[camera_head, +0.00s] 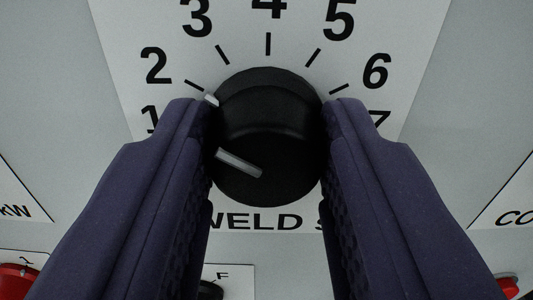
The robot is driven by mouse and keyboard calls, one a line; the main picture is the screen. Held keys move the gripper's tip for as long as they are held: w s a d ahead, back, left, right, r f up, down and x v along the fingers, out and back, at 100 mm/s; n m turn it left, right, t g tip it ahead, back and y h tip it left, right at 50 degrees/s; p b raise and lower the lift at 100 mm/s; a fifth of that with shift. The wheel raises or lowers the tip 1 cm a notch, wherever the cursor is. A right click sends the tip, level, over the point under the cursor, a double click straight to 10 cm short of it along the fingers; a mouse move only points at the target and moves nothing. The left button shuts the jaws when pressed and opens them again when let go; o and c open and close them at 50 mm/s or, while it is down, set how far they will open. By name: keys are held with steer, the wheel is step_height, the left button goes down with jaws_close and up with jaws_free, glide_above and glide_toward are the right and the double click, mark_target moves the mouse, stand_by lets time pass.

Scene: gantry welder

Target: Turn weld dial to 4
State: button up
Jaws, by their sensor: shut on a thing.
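The weld dial (268,140) is a round black knob on a white scale plate, in the middle of the camera_head view. A white line on its face and a small white mark at its edge point to the upper left, close to the tick of number 2. The tick of number 4 (268,44) stands straight above the knob. My gripper (266,120) is shut on the dial, with one dark purple finger on its left side and one on its right. The fingers cover part of the numbers 1 and 7.
The scale plate (125,30) sits on a grey panel (60,60). The lettering below the knob is partly hidden by my fingers. A red control (18,280) shows at lower left, another red one (507,287) at lower right. A dark knob (210,290) sits below the dial.

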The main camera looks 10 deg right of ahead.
steer(key=m+b, duration=0.3)
steer(key=m, duration=0.2)
steer(key=shift+f+m, duration=0.1)
steer(key=shift+m, duration=0.2)
steer(key=m+b, duration=0.2)
steer(key=m, duration=0.3)
steer(key=shift+d+m, duration=0.1)
steer(key=shift+m, duration=0.3)
steer(key=o, duration=1)
steer(key=shift+o, duration=0.2)
steer(key=shift+s, duration=0.1)
steer(key=s+a, duration=0.1)
steer(key=s, duration=0.6)
steer(key=shift+s+a, duration=0.15)
steer(key=shift+s, duration=0.1)
